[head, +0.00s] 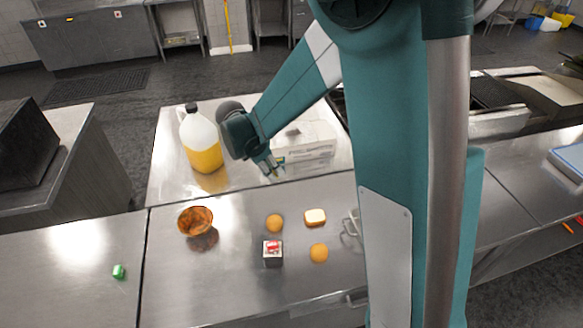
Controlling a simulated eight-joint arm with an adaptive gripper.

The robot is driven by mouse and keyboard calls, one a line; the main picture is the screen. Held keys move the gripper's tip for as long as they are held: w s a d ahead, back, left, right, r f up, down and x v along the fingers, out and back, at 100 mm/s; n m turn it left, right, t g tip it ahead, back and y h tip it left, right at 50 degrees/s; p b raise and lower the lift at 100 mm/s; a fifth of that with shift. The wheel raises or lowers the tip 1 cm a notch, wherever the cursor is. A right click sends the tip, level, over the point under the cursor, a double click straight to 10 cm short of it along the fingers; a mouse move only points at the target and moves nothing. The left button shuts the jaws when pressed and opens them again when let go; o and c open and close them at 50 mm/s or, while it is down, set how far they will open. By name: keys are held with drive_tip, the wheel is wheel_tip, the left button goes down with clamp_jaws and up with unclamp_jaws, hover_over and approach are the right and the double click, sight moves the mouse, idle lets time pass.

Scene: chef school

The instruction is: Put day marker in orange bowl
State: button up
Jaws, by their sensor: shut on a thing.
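The orange bowl (195,221) sits upright on the steel counter, left of centre, and looks empty from here. My gripper (272,168) is above the counter, to the right of and farther back than the bowl. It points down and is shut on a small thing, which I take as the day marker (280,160). Only a small yellow-green bit of it shows at the fingertips, so its shape is hard to tell. The held thing is apart from the bowl.
A jug of yellow liquid (203,145) stands behind the bowl. A pale container (305,150) is behind my gripper. A green item (118,271) is far left.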

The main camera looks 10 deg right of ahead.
drive_tip(key=s+a+r+n+t+p, duration=0.1)
drive_tip(key=a, duration=0.7)
drive_tip(key=s+a+r+n+p, duration=0.1)
drive_tip(key=a+n, duration=0.1)
drive_tip(key=a, duration=0.6)
drive_tip(key=r+n+y+p, duration=0.1)
drive_tip(key=n, duration=0.1)
hover_over(198, 230)
drive_tip(key=shift+w+r+t, duration=0.1)
drive_tip(key=shift+t, duration=0.3)
drive_tip(key=shift+f, duration=0.2)
drive_tip(key=shift+f+b, duration=1.9)
drive_tip(key=shift+f, duration=3.4)
drive_tip(key=o, duration=0.8)
